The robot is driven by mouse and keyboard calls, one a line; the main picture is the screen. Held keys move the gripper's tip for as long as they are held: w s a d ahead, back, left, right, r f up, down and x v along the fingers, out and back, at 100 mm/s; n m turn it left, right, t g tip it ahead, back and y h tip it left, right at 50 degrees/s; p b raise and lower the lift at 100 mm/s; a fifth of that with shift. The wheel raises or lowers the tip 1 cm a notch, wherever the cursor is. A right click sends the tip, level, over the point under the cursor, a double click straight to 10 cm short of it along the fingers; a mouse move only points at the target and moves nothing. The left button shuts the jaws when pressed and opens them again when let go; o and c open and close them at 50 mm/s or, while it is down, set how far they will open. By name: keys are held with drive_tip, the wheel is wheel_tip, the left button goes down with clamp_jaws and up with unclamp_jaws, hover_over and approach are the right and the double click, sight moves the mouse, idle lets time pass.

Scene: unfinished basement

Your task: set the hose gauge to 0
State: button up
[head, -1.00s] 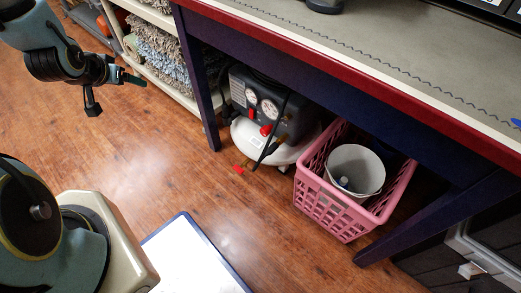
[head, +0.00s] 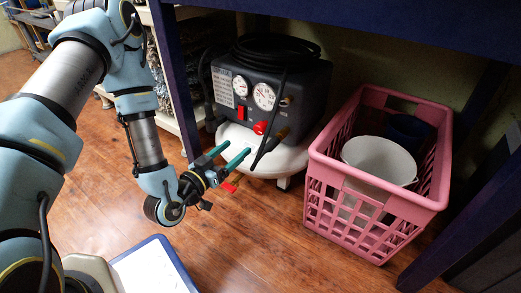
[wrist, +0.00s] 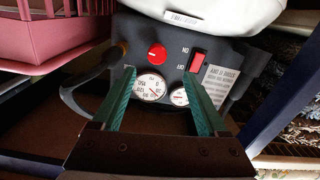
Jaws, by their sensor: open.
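A dark air compressor (head: 310,85) with a white tank (head: 285,158) stands under the table. Its panel has a larger gauge (head: 264,97) and a smaller gauge (head: 240,86), a round red knob (head: 261,128) and a red switch (head: 241,113). I cannot tell which is the hose gauge or read the needles. In the wrist view the panel appears upside down, with the red knob (wrist: 158,54), larger gauge (wrist: 150,87) and smaller gauge (wrist: 179,96) between my green fingers. My gripper (head: 234,152) is open and empty in front of the compressor, apparently apart from the knob.
A black hose (head: 280,48) is coiled on top of the compressor and hangs down its front. A pink crate (head: 360,225) holding a white bucket (head: 380,155) stands to the right. A dark blue table leg (head: 175,75) stands left, with the tabletop frame overhead.

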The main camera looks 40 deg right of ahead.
sight(258, 132)
drive_tip(key=b+x, duration=0.1)
drive_tip(key=x, duration=0.2)
drive_tip(key=b+x, duration=0.1)
drive_tip(key=x, duration=0.2)
drive_tip(key=b+x, duration=0.2)
drive_tip(key=x, duration=0.1)
drive_tip(key=shift+s+d+f, duration=0.2)
drive_tip(key=shift+d, duration=0.25)
drive_tip(key=shift+w+d+r, duration=0.1)
drive_tip(key=shift+w+d, duration=0.05)
drive_tip(key=shift+d, duration=0.35)
clamp_jaws()
